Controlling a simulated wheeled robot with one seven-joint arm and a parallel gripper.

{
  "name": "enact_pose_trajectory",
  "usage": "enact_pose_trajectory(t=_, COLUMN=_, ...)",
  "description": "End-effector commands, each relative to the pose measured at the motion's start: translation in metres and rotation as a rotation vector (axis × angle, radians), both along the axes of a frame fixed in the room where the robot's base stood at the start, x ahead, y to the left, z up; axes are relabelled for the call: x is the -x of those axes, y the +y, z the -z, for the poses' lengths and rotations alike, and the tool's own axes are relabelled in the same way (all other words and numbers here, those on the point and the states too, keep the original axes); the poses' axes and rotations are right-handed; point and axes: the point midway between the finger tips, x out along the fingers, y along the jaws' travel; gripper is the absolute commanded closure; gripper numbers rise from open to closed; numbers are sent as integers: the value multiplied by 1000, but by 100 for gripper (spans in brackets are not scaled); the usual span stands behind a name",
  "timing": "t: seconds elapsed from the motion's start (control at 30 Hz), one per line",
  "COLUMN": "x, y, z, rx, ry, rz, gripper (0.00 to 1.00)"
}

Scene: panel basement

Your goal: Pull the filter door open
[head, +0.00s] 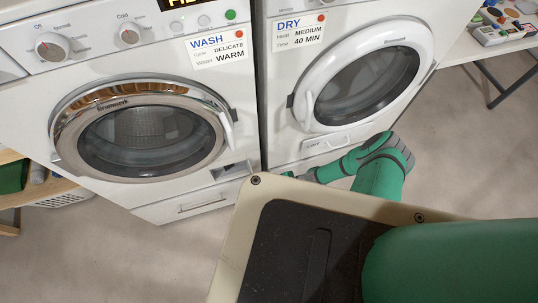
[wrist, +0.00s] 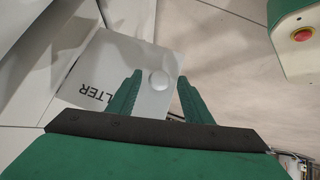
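The filter door (wrist: 125,62) is a pale grey flap with upside-down "FILTER" lettering and a round white knob (wrist: 159,80). In the head view the filter door (head: 232,171) is at the washer's lower right front, with a dark gap beside it. The flap appears tilted out from the front, with a shadowed recess to its left in the wrist view. My gripper (wrist: 160,77) is open, with a green finger on each side of the knob and visible gaps between. In the head view my gripper (head: 289,174) is low, right of the filter door, partly hidden by my body.
The washer (head: 110,80) and the dryer (head: 285,90) stand side by side, both round doors shut. A drawer-like panel (head: 203,204) is below the washer door. A table with small items (head: 500,25) is at the upper right. The floor (head: 120,255) in front is clear.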

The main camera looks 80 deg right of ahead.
Motion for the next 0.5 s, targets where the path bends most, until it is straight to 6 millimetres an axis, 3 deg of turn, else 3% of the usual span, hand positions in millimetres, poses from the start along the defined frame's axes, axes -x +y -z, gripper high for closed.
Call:
enact_pose_trajectory(t=0.3, x=1, y=0, z=-3, rx=-1, ry=-3, rz=0, gripper=55)
enact_pose_trajectory(t=0.5, x=20, y=-7, z=-20, rx=1, ry=-2, rz=1, gripper=55)
